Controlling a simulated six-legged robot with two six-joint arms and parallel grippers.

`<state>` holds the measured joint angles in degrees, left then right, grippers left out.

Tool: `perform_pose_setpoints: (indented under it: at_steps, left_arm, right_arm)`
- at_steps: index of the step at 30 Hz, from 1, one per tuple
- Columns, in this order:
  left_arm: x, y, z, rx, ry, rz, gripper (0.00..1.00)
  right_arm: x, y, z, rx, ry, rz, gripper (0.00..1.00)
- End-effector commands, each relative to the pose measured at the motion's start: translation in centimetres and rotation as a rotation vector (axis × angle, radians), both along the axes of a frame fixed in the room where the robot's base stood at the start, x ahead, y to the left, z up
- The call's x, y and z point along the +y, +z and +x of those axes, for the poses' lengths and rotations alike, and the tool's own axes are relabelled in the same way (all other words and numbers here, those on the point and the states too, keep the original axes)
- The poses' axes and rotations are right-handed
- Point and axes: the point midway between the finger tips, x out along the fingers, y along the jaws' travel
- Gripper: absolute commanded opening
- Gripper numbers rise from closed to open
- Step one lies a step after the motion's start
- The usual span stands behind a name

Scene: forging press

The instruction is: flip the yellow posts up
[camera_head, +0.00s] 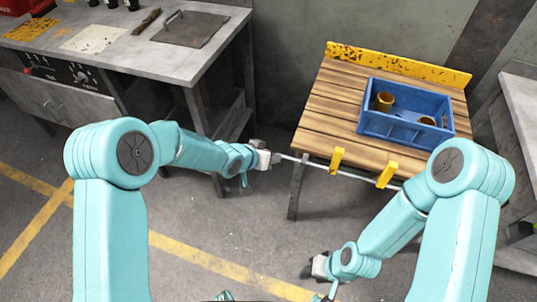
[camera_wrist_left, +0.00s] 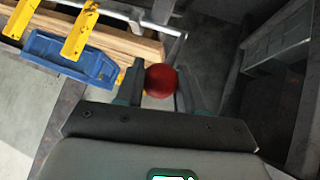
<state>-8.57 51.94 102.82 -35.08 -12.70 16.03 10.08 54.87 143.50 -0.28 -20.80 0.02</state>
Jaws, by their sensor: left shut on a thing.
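Two yellow posts, the left one (camera_head: 337,159) and the right one (camera_head: 387,175), sit on a thin metal rod (camera_head: 315,164) along the table's front edge. Their exact tilt is hard to tell. Both posts also show in the left wrist view, one at the upper left (camera_wrist_left: 22,17) and one beside it (camera_wrist_left: 79,33). My left gripper (camera_head: 275,159) is at the rod's left end. In the left wrist view its fingers are shut on a red ball knob (camera_wrist_left: 161,81). My right gripper (camera_head: 309,268) is low in front of the table, away from the posts; its fingers are unclear.
The slatted wooden table (camera_head: 316,117) carries a blue crate (camera_head: 393,133) with brownish cups inside, behind the posts. A yellow worn board (camera_head: 400,63) lines its back edge. A grey workbench (camera_head: 125,40) stands at the left, another (camera_head: 522,110) at the right. Floor between is clear.

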Motion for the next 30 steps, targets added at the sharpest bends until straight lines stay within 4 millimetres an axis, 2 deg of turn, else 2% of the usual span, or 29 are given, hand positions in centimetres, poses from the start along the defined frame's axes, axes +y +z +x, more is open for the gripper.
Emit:
perform_pose_setpoints:
  at_steps: [12,13,15,24,30]
  left_arm:
    - [-0.2,0.5,0.2,-0.011,-0.002,-0.004,0.0]
    - [-0.2,0.5,0.2,-0.011,-0.002,-0.004,0.44]
    - [-0.2,0.4,0.2,-0.01,-0.002,-0.004,0.61]
    - [0.0,0.3,0.2,-0.004,-0.001,-0.001,0.61]
    - [1.4,2.4,-1.4,-0.006,0.001,-0.002,0.61]
  right_arm:
    - [0.0,0.1,0.0,0.0,0.0,0.0,0.43]
    - [0.0,0.1,0.0,0.0,0.0,0.0,0.43]
    - [0.0,0.1,0.0,0.0,0.0,0.0,0.43]
    - [0.0,0.1,0.0,0.0,0.0,0.0,0.43]
    - [0.0,0.2,0.0,0.0,0.0,0.0,0.43]
